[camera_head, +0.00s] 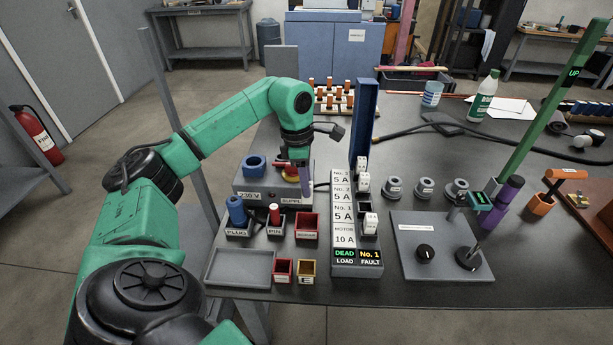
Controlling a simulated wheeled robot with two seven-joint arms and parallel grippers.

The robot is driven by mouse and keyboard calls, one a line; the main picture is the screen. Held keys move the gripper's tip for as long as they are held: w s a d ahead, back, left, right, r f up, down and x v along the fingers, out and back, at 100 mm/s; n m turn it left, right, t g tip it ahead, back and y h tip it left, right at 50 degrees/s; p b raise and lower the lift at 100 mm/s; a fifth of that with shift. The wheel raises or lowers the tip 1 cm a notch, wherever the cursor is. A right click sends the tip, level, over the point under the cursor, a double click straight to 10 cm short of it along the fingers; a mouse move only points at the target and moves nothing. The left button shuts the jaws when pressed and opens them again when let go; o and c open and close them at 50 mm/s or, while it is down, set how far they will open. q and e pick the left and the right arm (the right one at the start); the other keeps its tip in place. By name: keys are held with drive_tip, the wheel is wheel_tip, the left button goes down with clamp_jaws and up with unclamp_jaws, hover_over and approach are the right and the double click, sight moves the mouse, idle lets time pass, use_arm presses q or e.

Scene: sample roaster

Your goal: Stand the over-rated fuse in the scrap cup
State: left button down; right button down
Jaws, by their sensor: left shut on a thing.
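My left gripper (299,160) points down over the grey 230 V supply box (244,187). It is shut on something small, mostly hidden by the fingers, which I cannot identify. The fuse board (345,258) stands to its right with rows marked 5 A and 10 A and white carriers (363,166). Its display reads DEAD and No. 1 FAULT. A larger red cup (307,226) stands left of the board, and a small red cup (283,270) lies nearer me; their labels are too small to read surely. I cannot pick out the over-rated fuse. My right gripper is not in view.
A yellow cup (307,271) stands beside the small red cup. An empty grey tray (240,267) is at the front left. A grey knob panel (435,265), grey ring pieces (424,189) and a tall green post (550,110) stand to the right. A blue upright panel (364,115) rises behind the board.

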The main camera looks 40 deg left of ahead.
use_arm(q)
drive_tip(key=shift+r+p, duration=0.2)
drive_tip(key=shift+p, duration=0.2)
wheel_tip(320, 180, down, 6)
drive_tip(key=b, duration=0.4)
idle(0.3)
drive_tip(key=shift+p, duration=0.3)
idle(0.3)
